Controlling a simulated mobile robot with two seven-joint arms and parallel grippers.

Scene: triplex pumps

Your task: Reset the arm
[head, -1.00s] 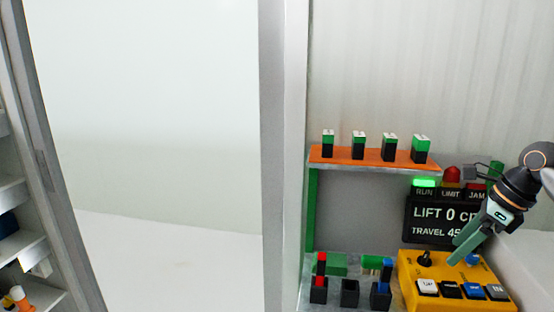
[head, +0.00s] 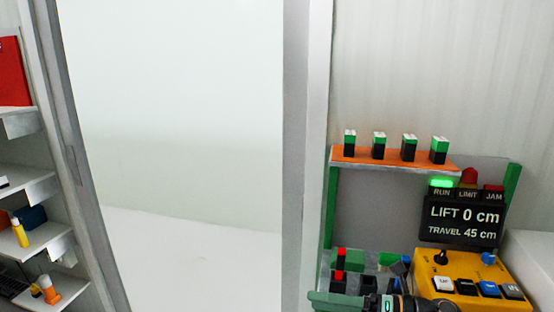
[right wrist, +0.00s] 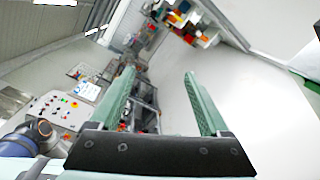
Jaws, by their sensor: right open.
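My right gripper (head: 335,300) is at the bottom edge of the head view, partly cut off, in front of the small holders and left of the yellow control box. In the right wrist view its two green fingers (right wrist: 158,80) stand wide apart with nothing between them. My left gripper is in neither view. The yellow control box (head: 430,262) has a black knob, a blue knob and a row of push buttons. The display (head: 462,222) above it reads LIFT 0 cm and TRAVEL 45 cm, with the green RUN lamp (head: 441,182) lit.
An orange shelf (head: 400,164) holds several green-and-black blocks. Below it are small black holders, one with a red piece (head: 340,262). White shelves (head: 28,188) with small items stand at the far left. A pale panel (head: 190,130) fills the middle. Benches and equipment are distant in the wrist view.

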